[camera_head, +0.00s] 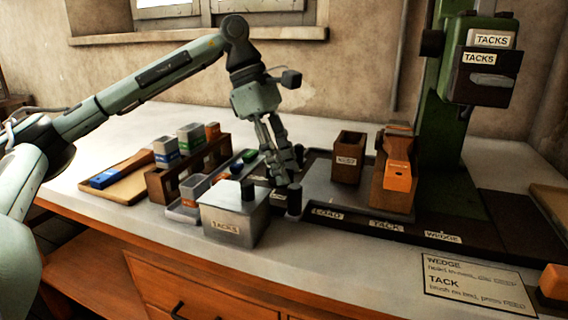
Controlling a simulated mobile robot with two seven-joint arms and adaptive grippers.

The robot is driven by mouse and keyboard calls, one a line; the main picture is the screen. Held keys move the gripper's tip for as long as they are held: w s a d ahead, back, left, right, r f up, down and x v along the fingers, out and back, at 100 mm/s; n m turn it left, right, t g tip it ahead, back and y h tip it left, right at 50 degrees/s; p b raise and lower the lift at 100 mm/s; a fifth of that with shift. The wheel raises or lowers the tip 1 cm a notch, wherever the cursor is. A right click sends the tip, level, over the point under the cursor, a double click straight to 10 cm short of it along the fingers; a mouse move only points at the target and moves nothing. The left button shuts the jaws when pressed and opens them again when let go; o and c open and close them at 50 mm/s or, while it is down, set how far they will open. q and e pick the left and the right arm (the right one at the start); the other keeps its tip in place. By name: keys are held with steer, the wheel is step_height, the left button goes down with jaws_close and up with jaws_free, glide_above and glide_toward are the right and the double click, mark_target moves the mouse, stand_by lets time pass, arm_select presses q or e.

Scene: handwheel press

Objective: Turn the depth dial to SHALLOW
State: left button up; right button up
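The green press (440,140) stands at the right of the bench, with a dark head block (485,75) bearing TACKS labels. I cannot make out a dial marked SHALLOW; a dark knob (432,42) sits on the left side of the press column, but I cannot tell what it is. My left gripper (284,178) points down over the middle of the bench, left of the press and well apart from it. Its fingers look near each other, and their gap is not clear. My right gripper does not show.
A metal TACKS box (233,217) and a dark post (294,201) stand near my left gripper. A wooden box (348,158) and an orange-fronted wooden block (397,180) stand before the press. A wooden rack (178,182) is at left. An instruction card (475,288) lies at front right.

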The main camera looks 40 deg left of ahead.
arm_select(q)
steer(key=shift+c, duration=0.3)
jaws_close()
